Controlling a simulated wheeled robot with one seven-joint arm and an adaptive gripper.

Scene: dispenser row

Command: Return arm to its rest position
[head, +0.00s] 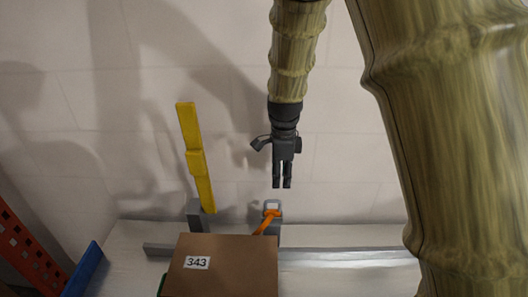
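My gripper (282,184) hangs in the upper middle of the head view, pointing down, at the end of my bamboo-textured arm. Its two dark fingers are close together with a thin gap visible between them, and nothing shows between them. Below the fingertips is a small grey fixture (272,206) with an orange part (266,222) on it. The fingers appear just above the fixture in the picture; the true distance cannot be told.
A brown box (224,262) labelled 343 stands at the front, hiding part of the pale surface (335,280). A yellow upright bar (196,160) stands left of my gripper. A grey rail (345,255) runs right. An orange rack (28,245) and blue edge (83,270) are left.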

